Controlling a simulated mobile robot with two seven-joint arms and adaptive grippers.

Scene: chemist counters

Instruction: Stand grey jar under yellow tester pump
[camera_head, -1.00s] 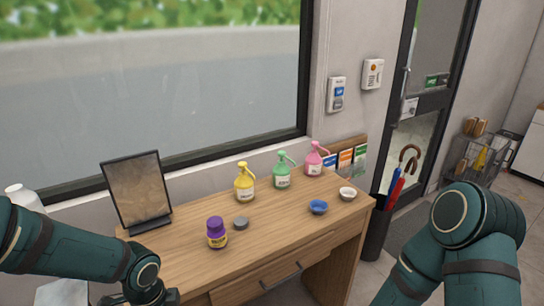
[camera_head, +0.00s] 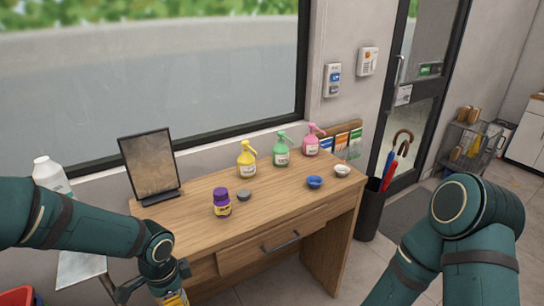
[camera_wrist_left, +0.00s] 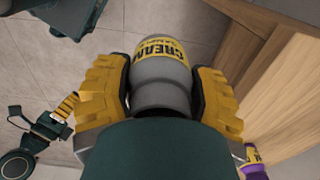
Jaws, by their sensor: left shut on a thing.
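The grey jar (camera_wrist_left: 160,75) has a yellow label reading "CREAM". My left gripper (camera_wrist_left: 162,88) is shut on it, with a yellow pad on each side. My right gripper (camera_wrist_left: 42,110) shows small in the wrist view, fingers apart and empty.
A purple-lidded jar (camera_head: 222,203) stands left of the grey dish. Green (camera_head: 281,152) and pink (camera_head: 311,142) pumps stand right of the yellow one, with blue (camera_head: 315,182) and white (camera_head: 342,171) dishes before them. A framed stand (camera_head: 150,165) is at left. The desk front (camera_head: 270,215) is clear.

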